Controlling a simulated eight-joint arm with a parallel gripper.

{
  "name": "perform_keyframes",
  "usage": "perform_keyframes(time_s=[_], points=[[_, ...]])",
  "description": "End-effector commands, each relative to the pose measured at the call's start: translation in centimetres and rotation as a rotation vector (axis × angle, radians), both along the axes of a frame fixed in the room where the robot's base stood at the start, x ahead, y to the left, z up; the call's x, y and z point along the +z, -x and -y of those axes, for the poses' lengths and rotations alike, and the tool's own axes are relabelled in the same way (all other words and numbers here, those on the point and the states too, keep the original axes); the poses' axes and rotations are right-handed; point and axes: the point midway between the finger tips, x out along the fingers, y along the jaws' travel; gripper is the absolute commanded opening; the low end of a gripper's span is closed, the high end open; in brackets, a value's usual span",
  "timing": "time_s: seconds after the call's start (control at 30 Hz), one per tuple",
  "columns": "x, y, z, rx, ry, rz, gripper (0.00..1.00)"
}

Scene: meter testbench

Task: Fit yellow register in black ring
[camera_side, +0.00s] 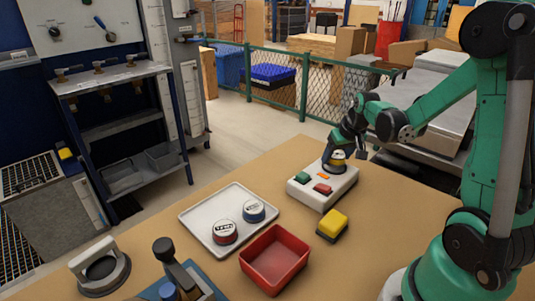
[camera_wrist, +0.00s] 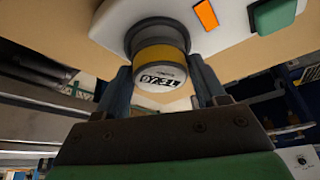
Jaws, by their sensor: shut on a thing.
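The yellow register (camera_wrist: 163,65) is a short round piece with a yellow band and a pale face with dark figures. It is between the two fingers of my gripper (camera_wrist: 165,88), which is shut on it. In the side view the register (camera_side: 338,156) is at the back end of the white console (camera_side: 322,194), below my gripper (camera_side: 344,149). The black ring (camera_wrist: 128,43) shows just behind the register in the wrist view, around its far end. The register covers most of the ring, and I cannot tell whether it is seated or just above.
Green, orange and red buttons are on the console beside the ring. A white tray (camera_side: 196,222) holds a red and a blue register. A red bin (camera_side: 275,259) and a yellow-topped block (camera_side: 332,225) stand in front.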

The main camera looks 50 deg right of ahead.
Motion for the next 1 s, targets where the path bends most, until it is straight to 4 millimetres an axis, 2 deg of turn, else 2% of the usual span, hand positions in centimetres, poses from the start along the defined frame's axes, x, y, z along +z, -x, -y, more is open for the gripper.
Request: perform_keyframes(time_s=[1.0], points=[[-1.08, -0.01, 0.01, 0.0, 0.0, 0.0, 0.12]])
